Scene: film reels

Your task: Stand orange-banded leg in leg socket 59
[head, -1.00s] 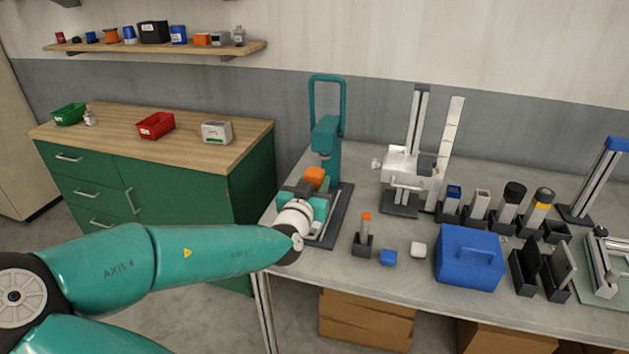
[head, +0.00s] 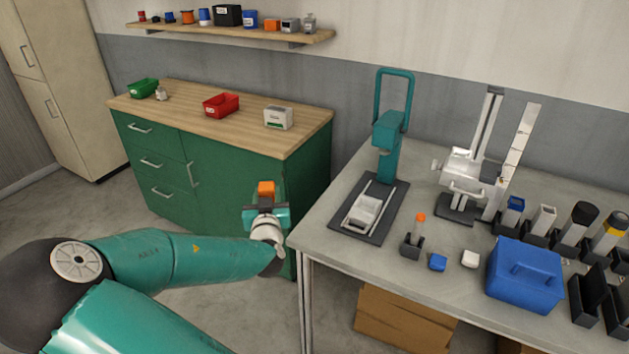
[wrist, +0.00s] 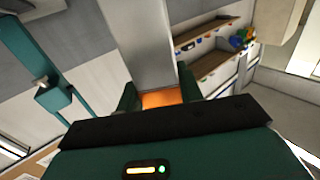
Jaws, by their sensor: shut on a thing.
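My gripper (head: 266,207) is shut on the orange-banded leg (head: 266,188) and holds it in the air in front of the green cabinet, left of the bench. In the head view only an orange part of the leg shows above the jaws. In the wrist view the leg (wrist: 140,45) is a long pale grey bar reaching away from the jaws, with its orange band (wrist: 160,98) between the two green fingers. No number is readable on any holder, so I cannot tell which is leg socket 59.
The grey bench (head: 330,258) stands to the right, with a teal press (head: 388,135), a small orange-topped piece in a dark holder (head: 411,247), a blue box (head: 523,275) and several dark holders with posts. The green cabinet (head: 235,180) stands behind my gripper. Open floor lies left.

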